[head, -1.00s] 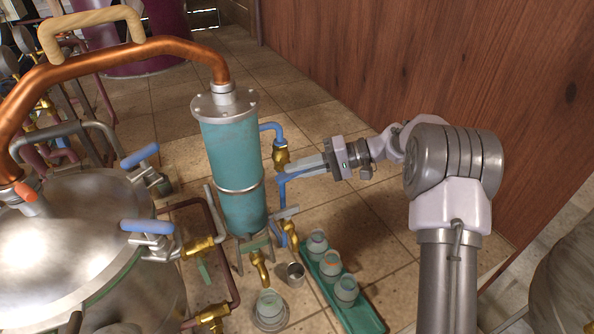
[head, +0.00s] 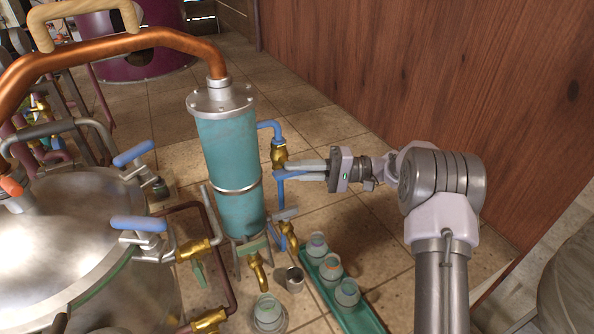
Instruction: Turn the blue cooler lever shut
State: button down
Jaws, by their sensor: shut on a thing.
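The teal cooler (head: 232,155) stands upright in the middle of the head view, with a copper pipe (head: 150,40) entering its top. A blue pipe (head: 268,125) leaves its upper right side and runs down to a brass valve (head: 279,154). The blue cooler lever (head: 289,175) sits at this valve and points to the right, roughly level in the picture. My gripper (head: 300,169) reaches in from the right and is shut on the lever. The fingers partly hide the lever's outer part.
A green tray (head: 362,322) with several small jars stands on the tiled floor below my arm. A brass tap (head: 257,270), a metal cup (head: 290,278) and a jar (head: 268,312) are below the cooler. A steel pot (head: 60,240) is left; a wooden wall (head: 430,80) is behind.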

jog(key=shift+f, duration=0.1)
jog(key=c, duration=1.5)
grip_release()
jog(key=shift+o, duration=0.2)
jog(key=d+p, duration=0.3)
jog(key=d, duration=1.4)
jog(key=shift+d+f, duration=0.15)
jog(key=shift+f, duration=0.15)
